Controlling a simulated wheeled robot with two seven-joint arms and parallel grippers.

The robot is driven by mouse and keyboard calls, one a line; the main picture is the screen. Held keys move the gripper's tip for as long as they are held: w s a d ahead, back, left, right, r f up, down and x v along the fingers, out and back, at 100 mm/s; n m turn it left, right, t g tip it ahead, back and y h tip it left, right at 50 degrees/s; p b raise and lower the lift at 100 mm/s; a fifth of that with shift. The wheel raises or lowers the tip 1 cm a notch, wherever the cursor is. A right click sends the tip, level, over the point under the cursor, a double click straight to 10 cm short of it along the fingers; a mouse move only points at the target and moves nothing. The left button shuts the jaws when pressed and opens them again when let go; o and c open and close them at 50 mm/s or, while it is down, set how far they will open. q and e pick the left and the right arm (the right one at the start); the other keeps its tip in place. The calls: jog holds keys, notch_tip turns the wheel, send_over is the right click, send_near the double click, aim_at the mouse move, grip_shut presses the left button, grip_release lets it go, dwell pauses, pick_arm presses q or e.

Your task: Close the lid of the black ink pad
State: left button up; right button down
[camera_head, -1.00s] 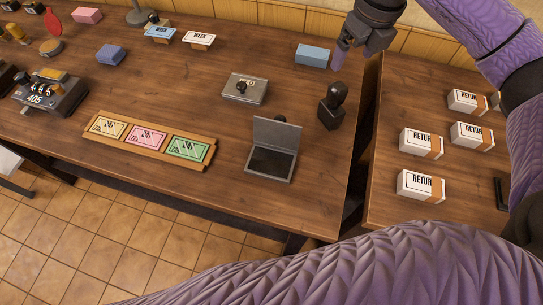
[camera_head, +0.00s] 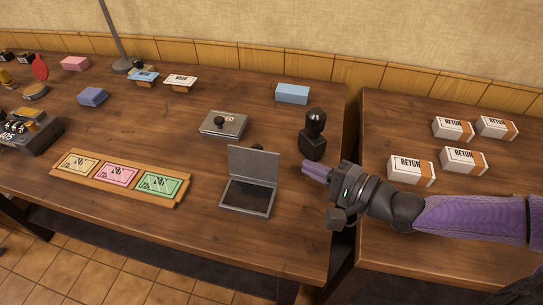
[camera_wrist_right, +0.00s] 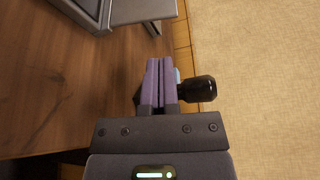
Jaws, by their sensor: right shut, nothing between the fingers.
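The black ink pad (camera_head: 247,197) lies on the wooden table with its grey lid (camera_head: 254,163) standing open, hinged at the back edge. The lid also shows at the top of the right wrist view (camera_wrist_right: 140,10), with part of the pad's base (camera_wrist_right: 88,12) left of it. My right gripper (camera_head: 306,171) is shut and empty, its purple fingers pointing left, a short way right of the lid and apart from it. Its fingers show pressed together in the right wrist view (camera_wrist_right: 160,68). My left gripper is not in view.
A black stamp (camera_head: 313,138) stands just behind my right gripper. A grey closed case (camera_head: 222,124) with a stamp on it lies behind the pad. A wooden tray (camera_head: 62,186) with three coloured notes lies to the left. Return boxes (camera_head: 411,169) stand on the right table.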

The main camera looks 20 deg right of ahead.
aim_at(255, 160)
jog(key=b+x, duration=0.1)
jog(key=x, duration=0.9)
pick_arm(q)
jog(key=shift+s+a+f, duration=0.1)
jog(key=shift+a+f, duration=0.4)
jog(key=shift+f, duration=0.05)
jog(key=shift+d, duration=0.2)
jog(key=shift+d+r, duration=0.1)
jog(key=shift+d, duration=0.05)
pick_arm(e)
jog(key=shift+s+r+n, duration=0.1)
jog(key=shift+r+n, duration=0.05)
jog(key=shift+n, duration=0.15)
